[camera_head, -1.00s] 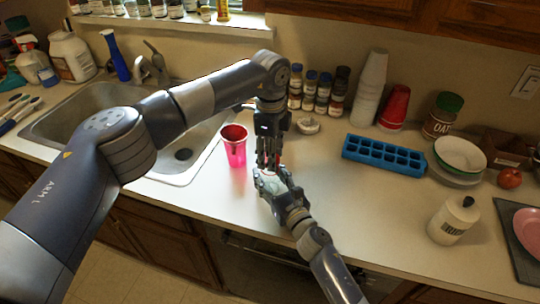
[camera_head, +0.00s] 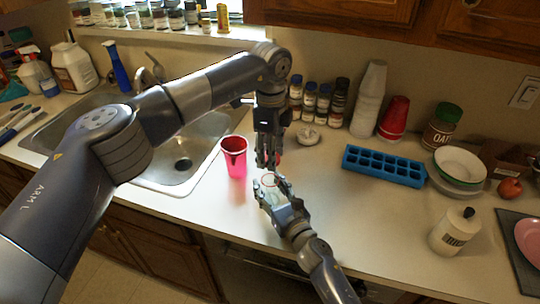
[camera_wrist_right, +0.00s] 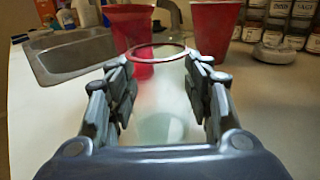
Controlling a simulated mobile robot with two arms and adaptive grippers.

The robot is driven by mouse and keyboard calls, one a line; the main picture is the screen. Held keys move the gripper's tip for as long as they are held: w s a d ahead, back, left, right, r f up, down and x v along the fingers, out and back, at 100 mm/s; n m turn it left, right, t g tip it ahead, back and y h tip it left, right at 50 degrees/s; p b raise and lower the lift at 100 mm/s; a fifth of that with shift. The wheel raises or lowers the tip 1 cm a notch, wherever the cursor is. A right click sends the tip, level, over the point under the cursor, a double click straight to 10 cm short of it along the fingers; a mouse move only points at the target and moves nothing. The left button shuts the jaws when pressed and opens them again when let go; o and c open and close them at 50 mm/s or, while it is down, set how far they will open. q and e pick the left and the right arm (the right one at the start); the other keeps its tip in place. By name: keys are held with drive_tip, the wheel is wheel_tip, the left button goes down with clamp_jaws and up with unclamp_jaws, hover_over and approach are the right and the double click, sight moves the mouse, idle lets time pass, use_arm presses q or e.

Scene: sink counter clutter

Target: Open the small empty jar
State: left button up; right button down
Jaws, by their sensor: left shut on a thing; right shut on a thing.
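The small clear jar (camera_head: 268,184) stands between the fingers of my right gripper (camera_head: 271,189). In the right wrist view the jar (camera_wrist_right: 160,95) looks upright, with a thin red ring around its open mouth. My right gripper (camera_wrist_right: 163,92) is shut on its sides. My left gripper (camera_head: 268,160) points down just above and behind the jar, apart from its mouth. It is shut on a small red piece (camera_head: 279,160), which looks like the lid and is mostly hidden by the fingers.
A pink-red cup (camera_head: 235,157) stands close to the left of the jar, beside the sink (camera_head: 150,183). A blue ice tray (camera_head: 384,166), bowls (camera_head: 460,165) and a white bottle (camera_head: 454,232) stand to the right. Spice jars (camera_head: 322,103) line the wall. The counter right of my right gripper is clear.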

drive_tip(key=c, duration=0.7)
unclamp_jaws()
drive_tip(key=v, duration=1.2)
drive_tip(key=shift+f, duration=0.1)
